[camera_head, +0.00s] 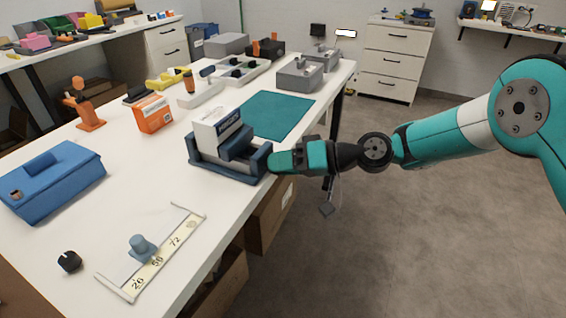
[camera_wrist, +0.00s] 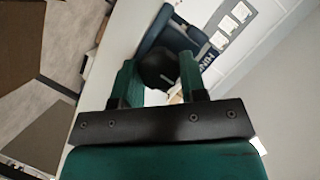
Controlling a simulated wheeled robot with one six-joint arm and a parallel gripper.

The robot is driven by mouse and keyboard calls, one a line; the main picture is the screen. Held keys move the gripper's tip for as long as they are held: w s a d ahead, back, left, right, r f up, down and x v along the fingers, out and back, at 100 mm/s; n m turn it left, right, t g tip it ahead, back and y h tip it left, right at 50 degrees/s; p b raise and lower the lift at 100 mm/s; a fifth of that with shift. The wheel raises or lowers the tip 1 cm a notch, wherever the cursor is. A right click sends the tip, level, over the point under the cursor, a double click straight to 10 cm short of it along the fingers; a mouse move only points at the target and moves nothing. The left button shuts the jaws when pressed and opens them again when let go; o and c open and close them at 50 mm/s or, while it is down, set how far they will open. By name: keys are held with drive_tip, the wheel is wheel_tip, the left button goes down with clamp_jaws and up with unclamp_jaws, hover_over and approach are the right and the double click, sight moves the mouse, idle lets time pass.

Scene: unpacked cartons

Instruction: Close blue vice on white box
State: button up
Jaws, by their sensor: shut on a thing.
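The blue vice (camera_head: 228,165) sits on the white table near its right edge. The white box (camera_head: 213,130) stands upright in it, with dark lettering on its side; it also shows in the wrist view (camera_wrist: 232,30). I cannot tell whether the vice's sliding jaw (camera_head: 237,143) touches the box. My gripper (camera_head: 272,162) is at the vice's right end. In the wrist view my gripper (camera_wrist: 160,75) has its two green fingers on either side of the vice's dark round knob (camera_wrist: 157,66), shut on it. The fingers hide the knob in the head view.
A green mat (camera_head: 272,116) lies behind the vice. An orange box (camera_head: 153,113) and an orange stand (camera_head: 86,108) are to the left. A blue toolbox (camera_head: 52,180) and a sliding scale (camera_head: 150,255) are at the front left. The floor at right is free.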

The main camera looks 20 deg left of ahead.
drive_tip(key=o, duration=0.9)
drive_tip(key=shift+d, duration=0.1)
drive_tip(key=v, duration=1.7)
drive_tip(key=shift+d, duration=0.15)
drive_tip(key=shift+r, duration=0.1)
